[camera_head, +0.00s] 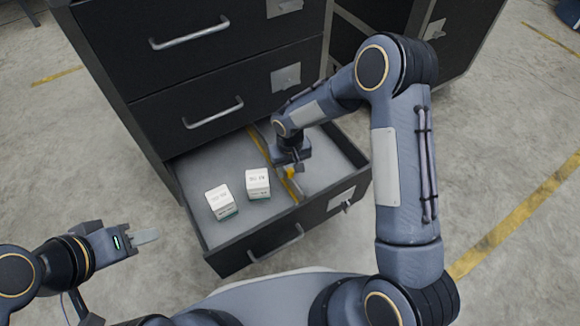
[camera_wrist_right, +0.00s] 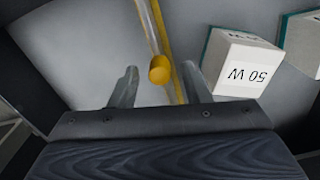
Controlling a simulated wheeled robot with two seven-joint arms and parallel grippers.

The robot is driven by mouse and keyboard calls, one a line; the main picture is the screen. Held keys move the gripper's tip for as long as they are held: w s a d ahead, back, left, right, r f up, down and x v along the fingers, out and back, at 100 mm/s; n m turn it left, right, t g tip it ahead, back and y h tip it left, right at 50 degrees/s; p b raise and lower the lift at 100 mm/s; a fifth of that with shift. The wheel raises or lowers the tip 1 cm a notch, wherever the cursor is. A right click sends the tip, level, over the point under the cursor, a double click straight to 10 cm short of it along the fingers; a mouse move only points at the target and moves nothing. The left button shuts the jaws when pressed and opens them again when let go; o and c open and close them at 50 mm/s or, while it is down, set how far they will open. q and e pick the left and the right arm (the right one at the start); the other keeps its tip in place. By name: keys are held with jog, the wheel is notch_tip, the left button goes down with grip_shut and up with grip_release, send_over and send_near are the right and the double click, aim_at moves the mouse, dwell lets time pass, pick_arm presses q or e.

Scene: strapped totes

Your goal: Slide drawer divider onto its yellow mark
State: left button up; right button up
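The open drawer (camera_head: 240,243) holds a thin grey divider (camera_wrist_right: 145,22) with a round yellow knob (camera_wrist_right: 159,70); the knob also shows in the head view (camera_head: 289,173). A yellow mark (camera_head: 259,148) runs along the drawer floor, and in the right wrist view (camera_wrist_right: 165,32) it lies close beside the divider. Whether the divider covers part of it I cannot tell. My right gripper (camera_wrist_right: 159,87) is open, with one finger on each side of the knob and gaps visible. It partly hides the divider in the head view. My left gripper (camera_head: 146,236) is outside the drawer at the left; its finger opening is unclear.
Two white boxes, one nearer the left wall (camera_head: 220,202) and one nearer the divider (camera_head: 257,183), stand in the drawer's left part. The drawer floor right of the divider looks clear. Closed drawers (camera_head: 190,85) rise behind, and another dark cabinet (camera_head: 455,40) stands at the back right.

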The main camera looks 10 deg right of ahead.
notch_tip(320, 180, up, 7)
jog(key=p, duration=0.2)
jog(key=shift+f+p, duration=0.1)
jog(key=shift+p, duration=0.25)
jog(key=shift+r, duration=0.5)
